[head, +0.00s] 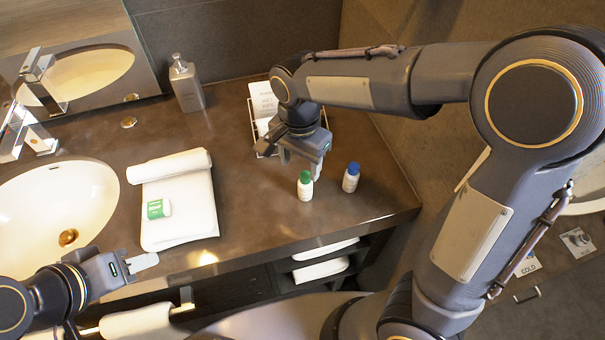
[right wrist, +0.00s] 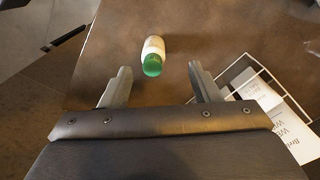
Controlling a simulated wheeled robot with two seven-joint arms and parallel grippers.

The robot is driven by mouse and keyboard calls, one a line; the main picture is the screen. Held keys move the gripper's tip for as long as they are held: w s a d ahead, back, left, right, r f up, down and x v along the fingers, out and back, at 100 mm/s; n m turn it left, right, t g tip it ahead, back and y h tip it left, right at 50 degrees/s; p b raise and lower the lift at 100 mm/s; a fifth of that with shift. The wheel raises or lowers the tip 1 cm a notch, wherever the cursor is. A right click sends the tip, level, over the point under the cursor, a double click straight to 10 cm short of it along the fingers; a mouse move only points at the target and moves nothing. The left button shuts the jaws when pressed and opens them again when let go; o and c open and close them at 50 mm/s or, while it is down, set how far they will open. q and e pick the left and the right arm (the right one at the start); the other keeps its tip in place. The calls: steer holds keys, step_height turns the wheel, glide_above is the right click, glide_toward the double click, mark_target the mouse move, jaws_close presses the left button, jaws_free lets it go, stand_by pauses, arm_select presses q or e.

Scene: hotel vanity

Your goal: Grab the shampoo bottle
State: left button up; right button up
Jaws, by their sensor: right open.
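Two small white bottles stand upright near the front right of the counter, one with a green cap (head: 305,187) and one with a blue cap (head: 351,178). I cannot read which is the shampoo. My right gripper (head: 304,163) is open and empty, just behind the green-capped bottle and pointing down. In the right wrist view, the green-capped bottle (right wrist: 152,57) shows beyond and between the open fingers (right wrist: 160,84), not touching them. The blue-capped bottle is not seen there. My left gripper (head: 140,263) is at the counter's front edge by the towel, its jaw opening unclear.
A wire rack with cards (head: 262,101) stands behind my right gripper. A grey dispenser (head: 187,84) is at the back. A folded white towel (head: 186,216) carries a small green-and-white item (head: 158,208). The sink (head: 62,205) is at left. Bare counter lies between towel and bottles.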

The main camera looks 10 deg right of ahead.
mark_target(306, 175)
steer(key=f, duration=0.4)
steer(key=d+f, duration=0.1)
steer(key=f, duration=0.1)
steer(key=shift+s+f+p, duration=0.15)
steer(key=shift+f+p, duration=0.15)
steer(key=shift+f, duration=0.1)
steer(key=c, duration=1.1)
steer(key=shift+r, duration=0.1)
